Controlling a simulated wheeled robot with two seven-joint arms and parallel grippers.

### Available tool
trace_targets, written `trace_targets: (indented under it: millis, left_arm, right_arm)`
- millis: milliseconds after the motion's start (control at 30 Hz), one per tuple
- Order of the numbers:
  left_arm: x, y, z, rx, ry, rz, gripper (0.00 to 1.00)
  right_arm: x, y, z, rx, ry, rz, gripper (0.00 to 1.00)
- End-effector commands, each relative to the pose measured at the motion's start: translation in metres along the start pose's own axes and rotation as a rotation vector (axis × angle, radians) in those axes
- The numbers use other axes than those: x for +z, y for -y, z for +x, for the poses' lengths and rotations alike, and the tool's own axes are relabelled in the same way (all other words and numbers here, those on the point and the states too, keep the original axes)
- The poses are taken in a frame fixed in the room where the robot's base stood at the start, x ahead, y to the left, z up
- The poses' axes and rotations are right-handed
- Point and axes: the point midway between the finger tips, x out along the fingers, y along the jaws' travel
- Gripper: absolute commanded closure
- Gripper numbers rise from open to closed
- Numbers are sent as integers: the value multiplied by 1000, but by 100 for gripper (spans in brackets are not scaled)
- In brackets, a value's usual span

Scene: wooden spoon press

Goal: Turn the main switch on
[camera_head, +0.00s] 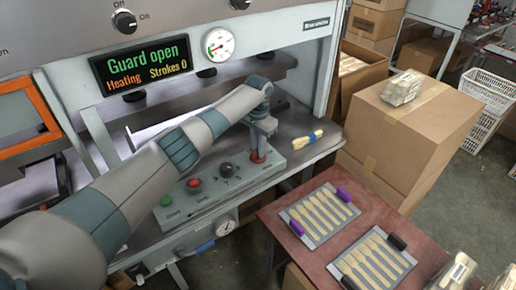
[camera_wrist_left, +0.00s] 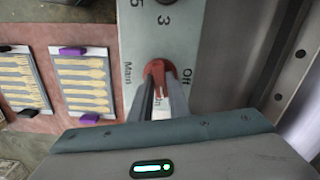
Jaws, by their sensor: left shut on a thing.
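The main switch is a red rotary knob (camera_head: 258,156) at the right end of the grey control panel. In the left wrist view the red knob (camera_wrist_left: 156,68) sits between the labels "Main" and "Off". My left gripper (camera_head: 262,140) points down onto it, and in the left wrist view its two fingers (camera_wrist_left: 160,92) are shut on the knob from both sides. The fingers hide part of the knob and the plate below it. The display (camera_head: 140,63) reads "Guard open", "Heating" and "Strokes 0". My right gripper is in neither view.
A green button (camera_head: 167,200), a red button (camera_head: 193,184) and a black knob (camera_head: 227,170) share the panel. A brush-like item (camera_head: 303,139) lies beyond its right end. A reddish table (camera_head: 300,262) with trays of wooden spoons and cardboard boxes (camera_head: 415,125) stand at right.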

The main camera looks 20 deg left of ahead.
Motion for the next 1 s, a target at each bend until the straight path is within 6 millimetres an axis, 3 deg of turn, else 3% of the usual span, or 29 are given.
trace_targets:
  millis: [400,867,900,967,1000]
  left_arm:
    - [-1,0,-1,-1,-4,208,100]
    - [-1,0,-2,-1,-4,228,100]
    - [-1,0,-2,-2,-4,228,82]
    - [-1,0,-2,-1,-4,228,68]
    - [-1,0,-2,-1,-3,228,66]
  right_arm:
    - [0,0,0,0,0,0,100]
    - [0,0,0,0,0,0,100]
    - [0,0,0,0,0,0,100]
    - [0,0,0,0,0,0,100]
    - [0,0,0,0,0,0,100]
